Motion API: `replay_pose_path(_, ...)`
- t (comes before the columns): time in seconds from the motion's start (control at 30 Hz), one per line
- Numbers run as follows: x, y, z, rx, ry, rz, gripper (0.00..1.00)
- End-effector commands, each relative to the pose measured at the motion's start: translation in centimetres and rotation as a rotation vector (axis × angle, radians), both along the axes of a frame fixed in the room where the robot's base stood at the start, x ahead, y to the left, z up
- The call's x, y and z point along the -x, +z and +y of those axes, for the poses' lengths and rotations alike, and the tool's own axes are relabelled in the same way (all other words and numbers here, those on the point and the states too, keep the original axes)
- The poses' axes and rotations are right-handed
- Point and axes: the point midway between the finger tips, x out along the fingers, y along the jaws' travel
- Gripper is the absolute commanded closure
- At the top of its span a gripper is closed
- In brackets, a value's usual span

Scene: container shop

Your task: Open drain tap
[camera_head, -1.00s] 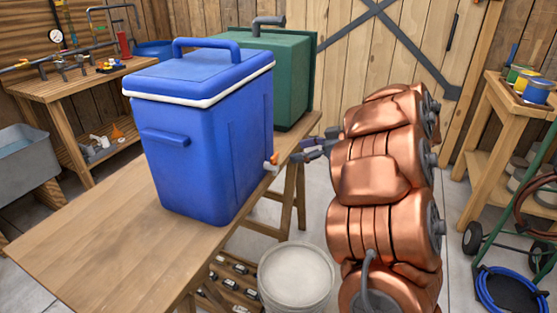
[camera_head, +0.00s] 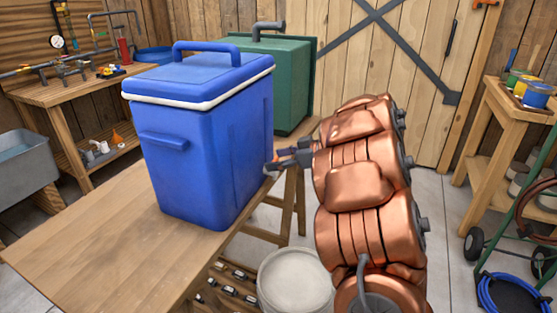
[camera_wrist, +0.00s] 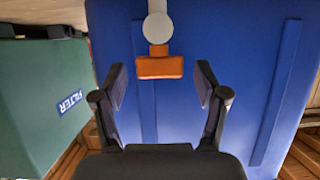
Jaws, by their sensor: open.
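The blue cooler (camera_head: 200,150) with a white-edged lid stands on the wooden table (camera_head: 110,245). Its drain tap shows in the wrist view as a grey round body and stem with an orange handle (camera_wrist: 160,67). My gripper (camera_wrist: 160,85) is open, its two black fingers spread to either side just below the orange handle in that picture. In the head view my gripper (camera_head: 275,162) is at the cooler's right side and hides most of the tap.
A green box (camera_head: 290,85) marked FILTER in the wrist view (camera_wrist: 45,105) stands behind the cooler. A white bucket (camera_head: 295,280) is on the floor below the table's edge.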

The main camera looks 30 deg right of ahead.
Motion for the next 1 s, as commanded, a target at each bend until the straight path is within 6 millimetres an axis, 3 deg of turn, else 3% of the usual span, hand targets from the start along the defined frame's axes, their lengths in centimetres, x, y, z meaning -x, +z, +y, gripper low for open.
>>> replay_pose_path(0.07, 0.01, 0.01, -0.02, 0.000, 0.000, 0.000, 0.27)
replay_pose_path(0.63, 0.03, 0.00, -0.05, 0.000, 0.000, 0.000, 0.85)
replay_pose_path(1.0, 0.03, 0.36, -0.08, 0.000, 0.035, 0.000, 0.87)
